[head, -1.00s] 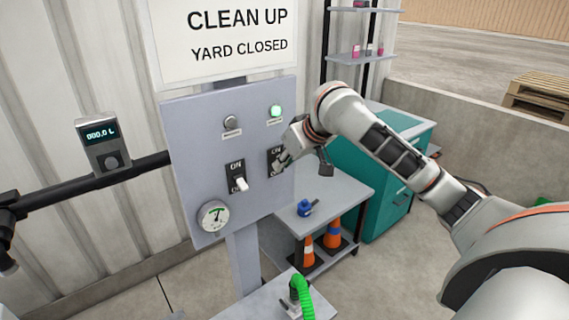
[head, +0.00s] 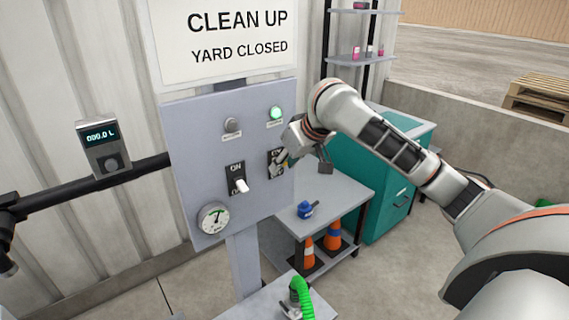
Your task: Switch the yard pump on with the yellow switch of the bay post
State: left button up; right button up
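The grey bay post panel (head: 205,150) stands left of centre under a sign. Its left switch (head: 237,178) has a white lever that points down. The right switch (head: 274,165) is partly covered by my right gripper (head: 284,159), and a small yellowish part shows there. The gripper is at this switch; contact and finger opening are too small to tell. Above the right switch a lamp (head: 276,113) glows green. The lamp (head: 232,125) above the left switch is grey and unlit. My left gripper is not in view.
A meter (head: 104,147) is on a dark rail at left. Right of the post are a grey bench (head: 340,190) with a blue item (head: 306,209), cones below, and a teal cabinet (head: 372,205). A green hose (head: 301,296) is in front.

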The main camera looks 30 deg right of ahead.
jog(key=shift+s+r, duration=0.1)
jog(key=v, duration=1.1)
jog(key=shift+s+r, duration=0.25)
jog(key=shift+r, duration=0.05)
